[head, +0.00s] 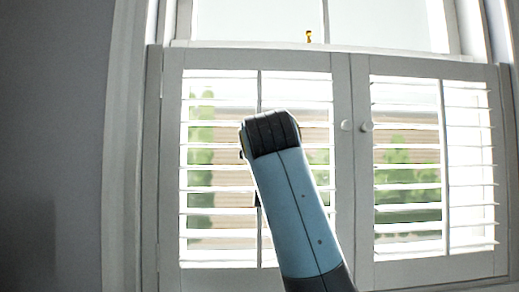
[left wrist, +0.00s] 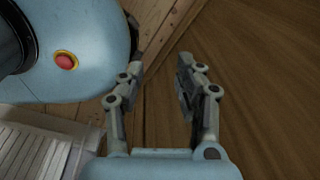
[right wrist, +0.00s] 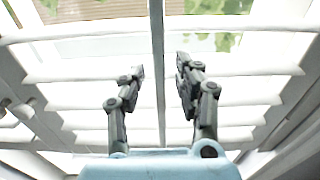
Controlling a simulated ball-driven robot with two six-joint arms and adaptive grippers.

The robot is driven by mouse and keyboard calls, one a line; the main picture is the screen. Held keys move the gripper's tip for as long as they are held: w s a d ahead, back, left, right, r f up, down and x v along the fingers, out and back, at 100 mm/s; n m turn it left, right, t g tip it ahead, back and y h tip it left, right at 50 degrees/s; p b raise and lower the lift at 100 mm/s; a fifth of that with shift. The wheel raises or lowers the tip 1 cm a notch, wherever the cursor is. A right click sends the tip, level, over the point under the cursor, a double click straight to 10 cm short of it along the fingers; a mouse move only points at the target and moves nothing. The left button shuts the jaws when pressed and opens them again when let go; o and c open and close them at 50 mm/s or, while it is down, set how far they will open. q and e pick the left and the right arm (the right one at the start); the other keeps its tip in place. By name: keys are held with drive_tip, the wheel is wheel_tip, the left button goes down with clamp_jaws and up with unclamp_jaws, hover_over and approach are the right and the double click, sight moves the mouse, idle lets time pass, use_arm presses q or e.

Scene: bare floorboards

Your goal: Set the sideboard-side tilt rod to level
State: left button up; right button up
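A white two-panel shutter fills the head view, and outdoor greenery shows between its slats. The left panel's tilt rod (head: 259,90) is partly hidden behind my right arm; the right panel's tilt rod (head: 443,150) is clear. No sideboard shows, so I cannot tell which rod is sideboard-side. In the right wrist view a grey tilt rod (right wrist: 157,110) runs upright between the fingers of my open right gripper (right wrist: 160,75), with gaps on both sides. The slats (right wrist: 90,75) there look like broad white bands. My left gripper (left wrist: 160,78) is open and empty above the floorboards.
Two round knobs (head: 347,126) (head: 367,127) sit where the panels meet. A small yellow figure (head: 308,36) stands on the shutter's top rail. A grey wall (head: 50,140) is at left. In the left wrist view a white slatted thing (left wrist: 35,150) lies at lower left; floorboards (left wrist: 255,90) are clear at right.

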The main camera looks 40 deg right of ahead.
sight(259, 105)
wheel_tip(259, 105, up, 10)
idle(0.6)
drive_tip(key=shift+f, duration=0.1)
idle(0.4)
